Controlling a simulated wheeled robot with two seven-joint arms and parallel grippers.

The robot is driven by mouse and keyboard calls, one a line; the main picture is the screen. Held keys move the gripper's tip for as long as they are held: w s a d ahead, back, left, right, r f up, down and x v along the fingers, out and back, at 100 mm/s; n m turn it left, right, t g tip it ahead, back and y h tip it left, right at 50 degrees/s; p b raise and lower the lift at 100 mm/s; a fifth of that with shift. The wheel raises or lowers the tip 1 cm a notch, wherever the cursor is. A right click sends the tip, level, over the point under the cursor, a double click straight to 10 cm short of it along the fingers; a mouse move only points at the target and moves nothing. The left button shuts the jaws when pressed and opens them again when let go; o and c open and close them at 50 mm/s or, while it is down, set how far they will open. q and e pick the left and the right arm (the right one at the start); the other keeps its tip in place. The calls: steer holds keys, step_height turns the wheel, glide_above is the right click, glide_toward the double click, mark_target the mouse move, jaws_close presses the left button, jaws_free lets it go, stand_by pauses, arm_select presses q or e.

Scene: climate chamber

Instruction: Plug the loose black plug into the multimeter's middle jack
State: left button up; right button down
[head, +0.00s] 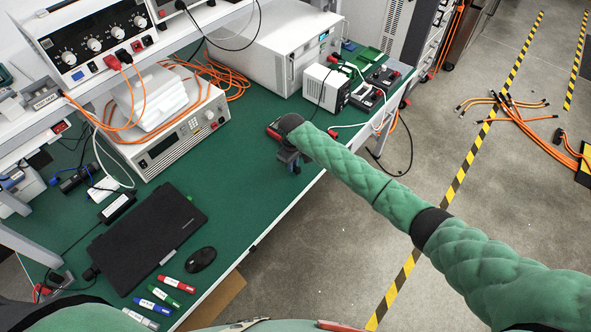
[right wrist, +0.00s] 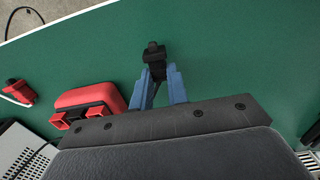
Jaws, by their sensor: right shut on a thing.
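My right gripper (right wrist: 159,76) is shut on the black plug (right wrist: 153,52) between its blue fingers, over the green table; the plug's end sticks out past the fingertips. The gripper also shows small in the head view (head: 289,160), at the end of my green sleeve. The red multimeter (right wrist: 86,96) lies just left of the gripper in the right wrist view, apart from the plug. Its red and black jack end is partly hidden by the gripper body, and I cannot make out the middle jack. In the head view the multimeter (head: 272,133) is mostly hidden behind my wrist. My left gripper is out of view.
A red plug (right wrist: 19,91) on a white cable lies beyond the multimeter. A white power supply (head: 325,87) and a large white instrument (head: 285,45) stand behind. A black laptop (head: 147,236), mouse (head: 201,259) and markers lie at front left. The table's front edge is close to the gripper.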

steer(key=shift+r+p, duration=1.35)
steer(key=shift+r, duration=0.4)
